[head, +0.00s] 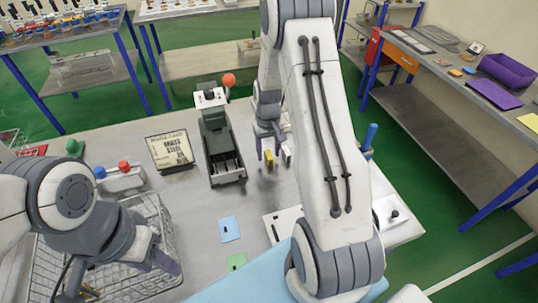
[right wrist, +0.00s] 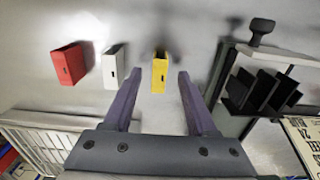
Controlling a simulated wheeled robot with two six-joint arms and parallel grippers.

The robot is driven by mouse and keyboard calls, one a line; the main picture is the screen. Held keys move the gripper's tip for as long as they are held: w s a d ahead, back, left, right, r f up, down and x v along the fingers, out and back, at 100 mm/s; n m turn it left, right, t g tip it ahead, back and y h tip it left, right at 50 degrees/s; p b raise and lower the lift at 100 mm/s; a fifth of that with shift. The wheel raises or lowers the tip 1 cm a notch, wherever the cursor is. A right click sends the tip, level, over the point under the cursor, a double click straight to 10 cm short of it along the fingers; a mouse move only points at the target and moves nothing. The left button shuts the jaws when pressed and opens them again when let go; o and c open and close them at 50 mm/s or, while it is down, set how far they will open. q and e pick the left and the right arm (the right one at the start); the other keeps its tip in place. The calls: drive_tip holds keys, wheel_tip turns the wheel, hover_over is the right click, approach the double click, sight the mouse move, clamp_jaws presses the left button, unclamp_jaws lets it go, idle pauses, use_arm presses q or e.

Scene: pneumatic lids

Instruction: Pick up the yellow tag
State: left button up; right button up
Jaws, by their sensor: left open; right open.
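The yellow tag (head: 269,160) is upright near the middle of the table, just below my right gripper (head: 271,150). In the right wrist view, the yellow tag (right wrist: 159,74) shows centred between the two fingertips of my right gripper (right wrist: 158,78), with a gap on each side. That gripper is open and empty; I cannot tell how far the tag is beyond its tips. A white tag (right wrist: 114,66) and a red tag (right wrist: 69,63) stand in a row to the left of it. My left gripper (head: 150,262) is open over the wire basket at the lower left.
A dark device with a red ball lever (head: 221,145) and a lettered sign (head: 171,150) stand left of the yellow tag. A blue card (head: 229,229) and a green card (head: 236,262) lie nearer. The wire basket (head: 165,225) fills the lower left. My right arm hides the table's right part.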

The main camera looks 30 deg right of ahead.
wheel_tip(320, 180, down, 2)
drive_tip(key=shift+f, duration=0.1)
clamp_jaws()
